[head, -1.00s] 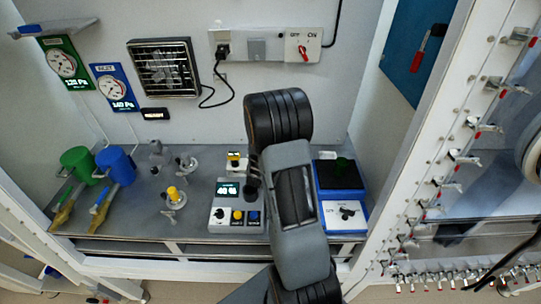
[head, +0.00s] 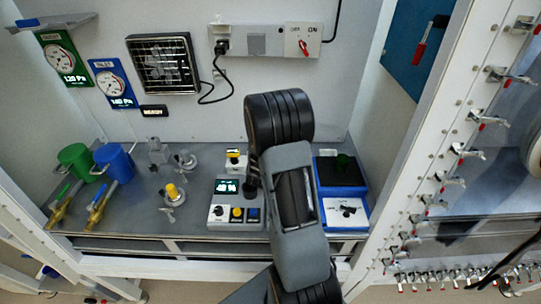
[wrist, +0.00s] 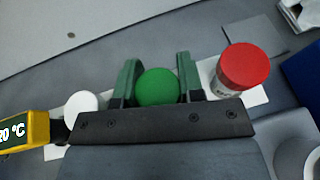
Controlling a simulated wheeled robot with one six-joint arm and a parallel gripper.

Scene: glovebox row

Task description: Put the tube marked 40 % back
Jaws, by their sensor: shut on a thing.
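In the wrist view my gripper (wrist: 156,82) has its two green fingers closed on either side of a round green cap (wrist: 158,87). The tube body below the cap is hidden by my gripper, and no 40 % mark can be read on it. A red-capped tube (wrist: 243,70) stands just right of the fingers; its label is too small to read. A white cap (wrist: 82,103) is left of the fingers. In the head view my arm hides my gripper and these tubes.
A yellow device (wrist: 22,132) showing about 20 °C is at the wrist view's left edge. In the head view, a control box with a lit display (head: 228,186) stands left of my arm and a blue device (head: 326,207) right of it. Blue (head: 112,160) and green (head: 73,158) cylinders stand far left.

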